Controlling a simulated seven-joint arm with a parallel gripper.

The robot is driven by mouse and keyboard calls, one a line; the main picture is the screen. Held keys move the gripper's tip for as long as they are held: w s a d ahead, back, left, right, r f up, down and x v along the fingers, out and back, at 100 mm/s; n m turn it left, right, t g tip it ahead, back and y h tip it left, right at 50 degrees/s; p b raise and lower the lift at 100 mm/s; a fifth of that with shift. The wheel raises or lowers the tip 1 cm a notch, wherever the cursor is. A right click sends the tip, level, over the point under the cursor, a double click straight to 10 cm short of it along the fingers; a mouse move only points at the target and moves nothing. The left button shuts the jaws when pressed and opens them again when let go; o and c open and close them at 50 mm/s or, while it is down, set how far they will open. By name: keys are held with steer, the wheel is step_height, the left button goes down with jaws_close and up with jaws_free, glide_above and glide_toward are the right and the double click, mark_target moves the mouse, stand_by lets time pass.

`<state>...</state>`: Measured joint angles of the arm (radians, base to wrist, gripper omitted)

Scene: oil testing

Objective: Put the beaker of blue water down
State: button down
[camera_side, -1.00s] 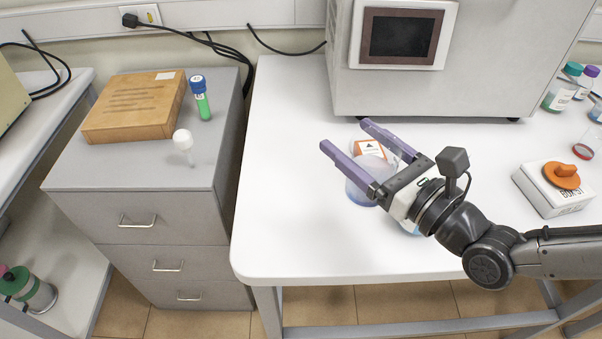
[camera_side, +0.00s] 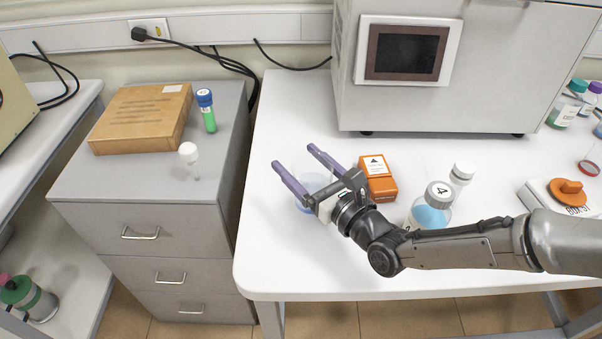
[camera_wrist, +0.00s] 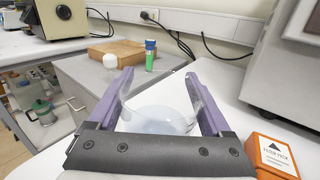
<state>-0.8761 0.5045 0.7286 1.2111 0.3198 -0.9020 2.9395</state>
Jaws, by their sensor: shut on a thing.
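My gripper (camera_side: 293,156) is shut on the clear beaker (camera_side: 312,184), with a purple finger along each side of it. In the wrist view the beaker (camera_wrist: 158,122) sits between the two fingers (camera_wrist: 158,74) and holds pale blue liquid. It looks upright. It is over the left part of the white table (camera_side: 275,245). The fingers and wrist hide part of it in the side view, and I cannot tell whether its base touches the table.
An orange box (camera_side: 378,178) stands just right of my gripper. A large machine (camera_side: 440,100) is behind. The table's left edge is near; a grey cabinet (camera_side: 150,225) stands beyond it.

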mark_target(302, 175)
steer(key=shift+f, duration=1.45)
steer(key=shift+f, duration=0.15)
jaws_free()
steer(key=shift+f, duration=0.1)
steer(key=shift+r, duration=0.2)
steer(key=v, duration=1.2)
